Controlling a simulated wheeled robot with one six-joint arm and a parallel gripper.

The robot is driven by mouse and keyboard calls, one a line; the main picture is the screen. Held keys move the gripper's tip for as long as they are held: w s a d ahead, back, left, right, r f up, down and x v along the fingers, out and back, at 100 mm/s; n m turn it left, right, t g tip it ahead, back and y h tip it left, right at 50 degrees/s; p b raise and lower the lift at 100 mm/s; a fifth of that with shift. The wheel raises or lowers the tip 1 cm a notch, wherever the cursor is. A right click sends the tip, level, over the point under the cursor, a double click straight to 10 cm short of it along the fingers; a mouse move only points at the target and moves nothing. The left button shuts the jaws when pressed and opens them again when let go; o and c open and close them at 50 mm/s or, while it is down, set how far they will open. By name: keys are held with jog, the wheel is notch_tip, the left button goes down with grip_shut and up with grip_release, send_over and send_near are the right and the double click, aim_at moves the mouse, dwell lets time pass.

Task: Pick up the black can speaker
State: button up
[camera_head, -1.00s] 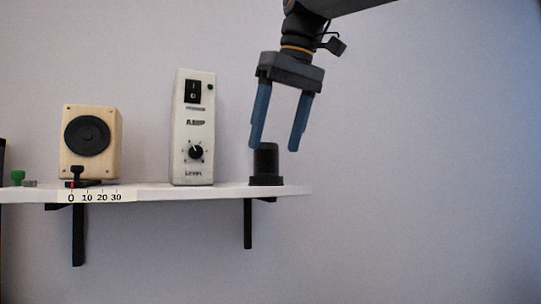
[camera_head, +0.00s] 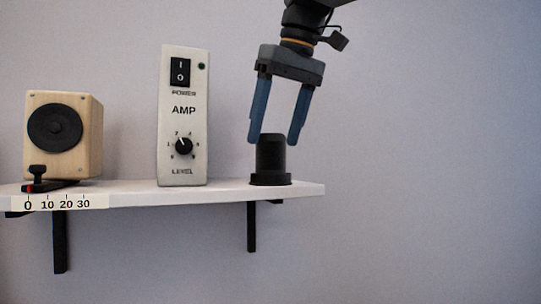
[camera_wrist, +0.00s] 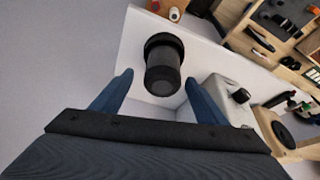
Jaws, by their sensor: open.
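The black can speaker (camera_head: 271,160) stands upright on the right end of the white shelf (camera_head: 225,193), on a wider round base. In the wrist view the can speaker (camera_wrist: 163,66) lies ahead of the fingertips, between their lines. My gripper (camera_head: 273,140) is open and empty, pointing down. Its blue fingertips are near the top of the can, one to each side in the picture. In the wrist view the gripper (camera_wrist: 161,85) shows both fingers spread. I cannot tell whether either finger touches the can.
A white amp box (camera_head: 183,120) with a switch and knob stands left of the can. Further left is a wooden speaker (camera_head: 62,133) behind a black slider (camera_head: 40,180) and number scale (camera_head: 66,203). The wall side right of the shelf is clear.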

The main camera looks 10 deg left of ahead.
aim_at(270, 145)
jog(key=shift+p+x, duration=0.6)
jog(key=shift+x, duration=1.2)
jog(key=shift+s+a, duration=0.15)
jog(key=c, duration=1.3)
jog(key=shift+r, duration=0.1)
jog(key=shift+c, duration=0.2)
